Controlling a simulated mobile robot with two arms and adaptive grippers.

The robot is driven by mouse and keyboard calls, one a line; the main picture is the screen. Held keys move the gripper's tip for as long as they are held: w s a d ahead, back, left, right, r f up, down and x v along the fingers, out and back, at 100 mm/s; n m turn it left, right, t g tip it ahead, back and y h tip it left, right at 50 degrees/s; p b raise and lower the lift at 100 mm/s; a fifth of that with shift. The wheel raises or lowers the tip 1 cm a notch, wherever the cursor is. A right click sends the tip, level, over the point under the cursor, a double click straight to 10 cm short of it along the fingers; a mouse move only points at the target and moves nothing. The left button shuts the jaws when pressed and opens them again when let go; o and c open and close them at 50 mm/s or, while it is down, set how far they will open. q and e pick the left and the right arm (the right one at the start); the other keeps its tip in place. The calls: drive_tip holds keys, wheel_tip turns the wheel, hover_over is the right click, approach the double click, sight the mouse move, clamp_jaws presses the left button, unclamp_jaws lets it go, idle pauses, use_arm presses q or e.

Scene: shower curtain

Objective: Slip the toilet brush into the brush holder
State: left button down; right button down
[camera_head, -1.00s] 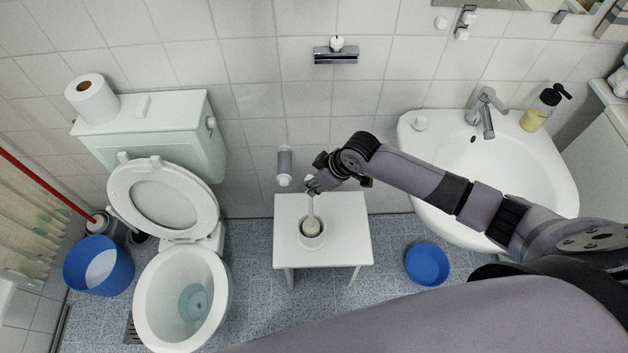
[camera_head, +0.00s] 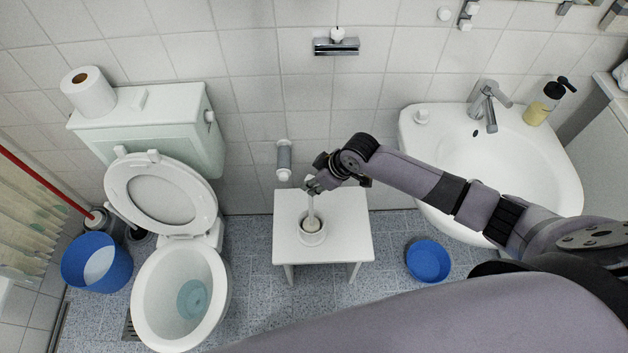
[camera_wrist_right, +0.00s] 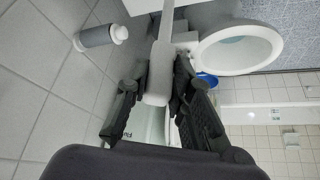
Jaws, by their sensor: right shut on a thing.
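The toilet brush (camera_head: 310,206) is white and roughly upright, its head down at the opening of the brush holder. The white, round brush holder (camera_head: 313,238) stands on a small white table (camera_head: 345,240). My right gripper (camera_head: 313,187) is shut on the top of the brush handle, above the holder. In the right wrist view the handle (camera_wrist_right: 159,75) sits between the fingers of my right gripper (camera_wrist_right: 157,85). How deep the brush head sits in the holder is hard to tell. My left gripper is not in view.
The toilet (camera_head: 180,290) with its lid up stands left of the table. The washbasin (camera_head: 490,160) is at the right. A wall-mounted cylinder (camera_head: 284,158) is just behind the gripper. A blue basin (camera_head: 428,260) and a blue bucket (camera_head: 97,262) stand on the floor.

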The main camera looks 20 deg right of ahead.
drive_tip(key=c, duration=1.3)
unclamp_jaws()
drive_tip(key=shift+c, duration=0.2)
drive_tip(key=w+a+r+p+v, duration=0.1)
drive_tip(key=p+v, duration=0.4)
drive_tip(key=v, duration=1)
drive_tip(key=shift+r, duration=0.1)
